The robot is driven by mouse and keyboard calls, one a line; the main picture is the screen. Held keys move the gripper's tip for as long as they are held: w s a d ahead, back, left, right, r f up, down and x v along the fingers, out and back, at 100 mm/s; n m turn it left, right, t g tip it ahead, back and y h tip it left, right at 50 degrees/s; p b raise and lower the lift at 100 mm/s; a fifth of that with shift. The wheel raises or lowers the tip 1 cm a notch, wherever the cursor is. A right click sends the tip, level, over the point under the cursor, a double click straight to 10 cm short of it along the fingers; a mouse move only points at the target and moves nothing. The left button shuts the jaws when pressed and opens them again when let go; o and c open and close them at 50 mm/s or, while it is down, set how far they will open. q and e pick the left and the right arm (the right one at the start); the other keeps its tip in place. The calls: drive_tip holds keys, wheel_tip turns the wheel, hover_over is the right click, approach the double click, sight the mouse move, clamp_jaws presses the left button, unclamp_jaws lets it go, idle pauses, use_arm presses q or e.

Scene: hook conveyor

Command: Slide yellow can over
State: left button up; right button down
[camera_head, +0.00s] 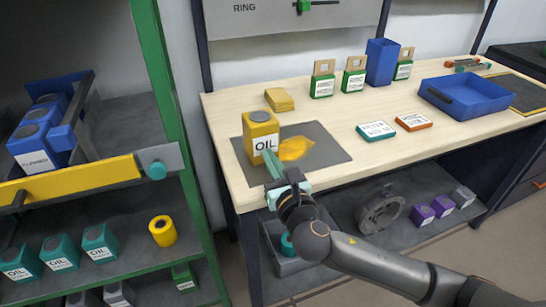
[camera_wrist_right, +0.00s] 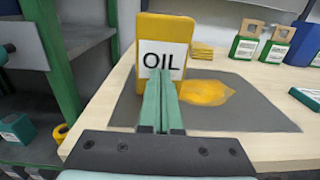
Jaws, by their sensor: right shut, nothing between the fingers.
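The yellow can (camera_head: 260,130) labelled OIL stands upright on a dark grey mat (camera_head: 325,150) at the left end of the table. A yellow-orange puddle (camera_head: 296,149) lies on the mat just right of the can. My right gripper (camera_head: 271,160) is shut and empty, its teal fingers pointing at the can's front near the label. In the right wrist view the can (camera_wrist_right: 163,30) is straight ahead and the shut fingertips (camera_wrist_right: 161,75) overlap the lower label; I cannot tell whether they touch it. My left gripper does not show.
Yellow cloths (camera_head: 279,99) lie behind the can. A teal box (camera_head: 376,131) and an orange box (camera_head: 413,122) lie to the right, with a blue tray (camera_head: 466,97) beyond. A green-framed shelf (camera_head: 160,100) stands left of the table. The table between mat and boxes is clear.

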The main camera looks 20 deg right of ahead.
sight(264, 148)
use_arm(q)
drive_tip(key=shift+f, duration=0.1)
use_arm(e)
drive_tip(key=shift+w, duration=0.1)
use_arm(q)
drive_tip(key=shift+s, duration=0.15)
use_arm(e)
drive_tip(key=w+p, duration=0.1)
drive_tip(key=w, duration=0.2)
drive_tip(key=shift+w+r, duration=0.1)
drive_tip(key=shift+w, duration=0.3)
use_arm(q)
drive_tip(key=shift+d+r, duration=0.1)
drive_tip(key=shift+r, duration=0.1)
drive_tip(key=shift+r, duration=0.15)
